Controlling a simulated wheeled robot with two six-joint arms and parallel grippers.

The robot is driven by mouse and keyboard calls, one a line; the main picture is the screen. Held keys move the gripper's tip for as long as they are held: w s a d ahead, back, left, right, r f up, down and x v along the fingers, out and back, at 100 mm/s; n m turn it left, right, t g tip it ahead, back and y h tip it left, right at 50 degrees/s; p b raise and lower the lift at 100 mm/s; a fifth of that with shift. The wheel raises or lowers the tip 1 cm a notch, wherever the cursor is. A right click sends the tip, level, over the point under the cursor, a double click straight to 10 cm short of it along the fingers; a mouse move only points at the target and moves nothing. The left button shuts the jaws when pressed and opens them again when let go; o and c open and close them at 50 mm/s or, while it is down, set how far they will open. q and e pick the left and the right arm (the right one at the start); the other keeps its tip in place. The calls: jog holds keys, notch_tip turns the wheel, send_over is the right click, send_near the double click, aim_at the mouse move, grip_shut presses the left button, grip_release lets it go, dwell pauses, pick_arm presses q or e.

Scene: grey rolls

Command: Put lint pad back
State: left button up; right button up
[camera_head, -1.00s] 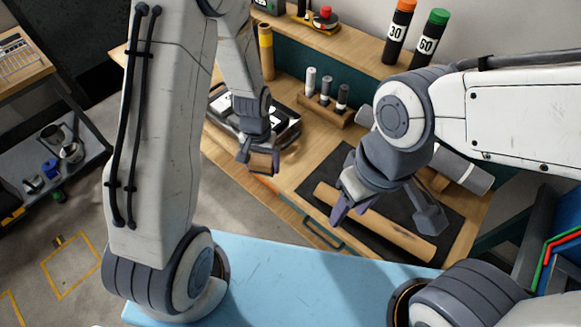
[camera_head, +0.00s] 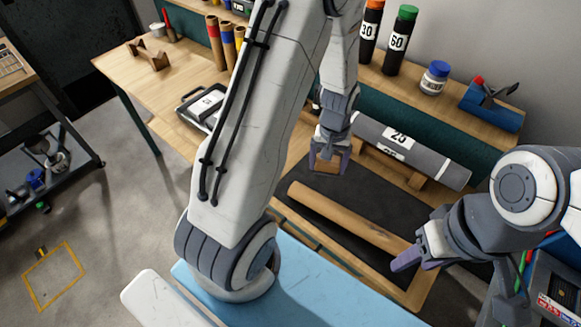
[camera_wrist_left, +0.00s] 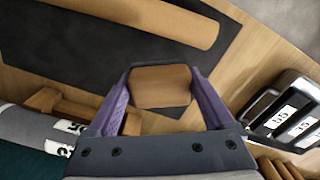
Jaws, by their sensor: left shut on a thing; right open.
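My left gripper (camera_head: 329,160) is shut on the lint pad (camera_head: 326,167), a small wood-brown block with a dark edge. The pad also shows between the purple fingers in the left wrist view (camera_wrist_left: 160,87). It is held above the dark mat (camera_head: 320,233), behind a brown tube (camera_head: 350,220) lying on that mat. My right gripper (camera_head: 418,253) is open and empty near the tube's right end.
Grey rolls (camera_head: 446,165) with number labels rest on a wooden cradle behind the mat. A black tray (camera_wrist_left: 290,120) holds labelled items.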

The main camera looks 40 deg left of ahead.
pick_arm(q)
jog(key=a+f+n+b, duration=0.2)
jog(key=a+n, duration=0.2)
jog(key=a, duration=0.2)
jog(key=a+f+n+b, duration=0.2)
jog(key=a+n, duration=0.2)
jog(key=a, duration=0.1)
jog(key=a+f+n+b, duration=0.1)
jog(key=a+f+n, duration=0.1)
jog(key=a+n, duration=0.2)
jog(key=shift+w+a+f+b, duration=0.1)
jog(key=shift+w+a+b, duration=0.1)
jog(key=shift+a, duration=0.45)
jog(key=shift+w+a+f+b, duration=0.1)
jog(key=shift+w+a+b, duration=0.1)
jog(key=shift+a, duration=0.45)
notch_tip(320, 180, down, 4)
jog(key=shift+a+r, duration=0.1)
pick_arm(e)
notch_tip(320, 180, down, 7)
jog(key=shift+f, duration=0.15)
pick_arm(q)
jog(key=shift+f, duration=0.2)
jog(key=shift+f, duration=0.15)
jog(key=o, duration=1.1)
jog(key=shift+c, duration=0.2)
